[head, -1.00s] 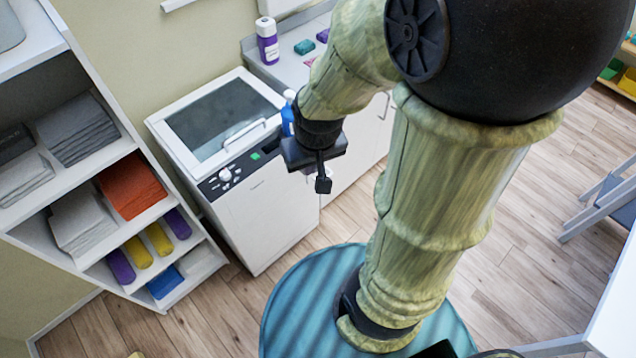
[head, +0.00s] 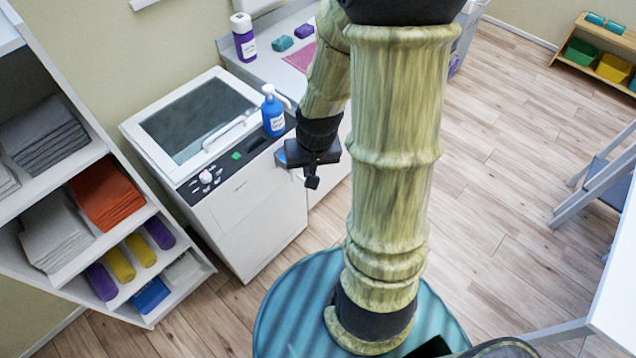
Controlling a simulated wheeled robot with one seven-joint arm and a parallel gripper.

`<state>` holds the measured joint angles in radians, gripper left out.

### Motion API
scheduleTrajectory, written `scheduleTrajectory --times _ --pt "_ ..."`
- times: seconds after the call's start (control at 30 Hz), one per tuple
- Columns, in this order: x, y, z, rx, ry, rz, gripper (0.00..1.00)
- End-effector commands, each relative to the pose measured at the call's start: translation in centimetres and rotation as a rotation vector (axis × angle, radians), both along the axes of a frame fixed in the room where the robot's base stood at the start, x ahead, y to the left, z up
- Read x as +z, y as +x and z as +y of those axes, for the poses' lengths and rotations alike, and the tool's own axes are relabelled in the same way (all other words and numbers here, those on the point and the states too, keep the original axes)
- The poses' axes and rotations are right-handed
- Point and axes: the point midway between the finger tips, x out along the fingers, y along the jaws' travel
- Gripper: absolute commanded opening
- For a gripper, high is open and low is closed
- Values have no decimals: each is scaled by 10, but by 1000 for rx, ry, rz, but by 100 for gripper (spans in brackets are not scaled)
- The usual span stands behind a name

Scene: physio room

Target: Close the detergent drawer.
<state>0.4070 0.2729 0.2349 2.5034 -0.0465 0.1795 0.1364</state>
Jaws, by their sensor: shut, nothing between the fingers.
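The white top-loading washing machine (head: 250,215) stands against the wall with its lid closed and a dark control panel along its front top edge. At the right end of that panel a small pale-blue and white part, apparently the detergent drawer (head: 281,158), shows beside my gripper; the gripper hides most of it, so I cannot tell how far it stands out. My gripper (head: 312,182) points down, shut and empty, in front of the panel's right end. I cannot tell whether it touches the drawer.
A purple bottle (head: 244,40) stands on the counter behind. A shelf with towels (head: 104,196) is at left. Open wooden floor (head: 480,220) lies to the right.

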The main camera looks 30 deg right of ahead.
Motion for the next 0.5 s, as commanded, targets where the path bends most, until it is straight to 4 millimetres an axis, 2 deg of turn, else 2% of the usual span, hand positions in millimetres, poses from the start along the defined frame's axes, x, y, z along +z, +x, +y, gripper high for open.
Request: scheduleTrajectory --times 0.03,0.1,0.3,0.5 --pt "-27 2 -10 -47 25 6 0" --pt "-50 7 -19 -104 58 2 0" --pt "-111 18 -45 -281 178 -30 0" --pt "-163 30 -72 -478 321 -97 0"
